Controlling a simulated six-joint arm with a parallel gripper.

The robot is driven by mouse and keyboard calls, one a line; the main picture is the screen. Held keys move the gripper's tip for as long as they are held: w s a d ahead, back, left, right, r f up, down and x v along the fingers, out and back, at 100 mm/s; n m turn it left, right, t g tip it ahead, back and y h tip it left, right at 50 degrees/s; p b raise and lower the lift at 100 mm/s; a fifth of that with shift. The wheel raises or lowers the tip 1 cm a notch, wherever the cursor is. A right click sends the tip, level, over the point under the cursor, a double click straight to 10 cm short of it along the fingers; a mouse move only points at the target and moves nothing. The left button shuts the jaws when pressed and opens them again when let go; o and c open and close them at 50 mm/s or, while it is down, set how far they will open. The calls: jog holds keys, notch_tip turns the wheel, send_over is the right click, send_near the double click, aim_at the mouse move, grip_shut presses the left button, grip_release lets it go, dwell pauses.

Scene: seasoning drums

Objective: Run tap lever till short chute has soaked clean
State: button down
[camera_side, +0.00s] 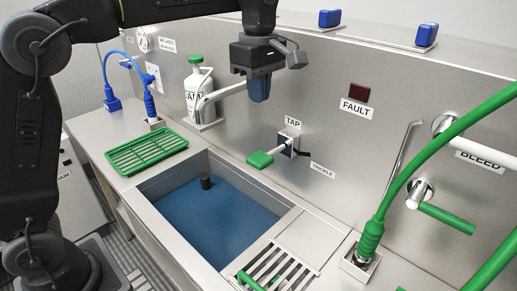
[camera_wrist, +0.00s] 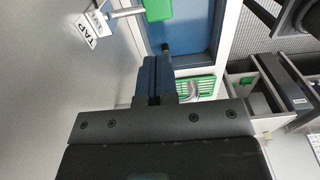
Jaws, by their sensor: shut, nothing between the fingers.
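The tap lever (camera_side: 260,159) has a green grip on a pale rod, mounted on the back wall under the TAP label (camera_side: 293,123). It stands out over the sink's back edge and also shows at the top of the wrist view (camera_wrist: 157,10). The sink (camera_side: 170,207) has a blue floor and a dark upright plug (camera_side: 206,184). I cannot pick out a short chute.
A green rack (camera_side: 147,152) lies left of the sink. A white bottle (camera_side: 196,92) stands at the back wall, with a pale spout (camera_side: 224,92) near my gripper. A green hose (camera_side: 402,184) arches at the right. A dark FAULT lamp (camera_side: 359,91) is on the wall.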

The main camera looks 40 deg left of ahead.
aim_at(256, 159)
notch_tip(256, 159, down, 14)
dwell(0.6)
jog(key=shift+s+f+t, duration=0.2)
jog(key=shift+f+t, duration=0.35)
jog(key=shift+t, duration=0.05)
jog(key=shift+s+f+t, duration=0.15)
jog(key=shift+f+t, duration=0.35)
jog(key=shift+t, duration=0.1)
jog(key=shift+s+f, duration=0.1)
jog(key=shift+f, duration=1.3)
jog(key=s+v, duration=0.2)
jog(key=v, duration=1.2)
jog(key=shift+s, duration=0.3)
jog(key=shift+f, duration=0.1)
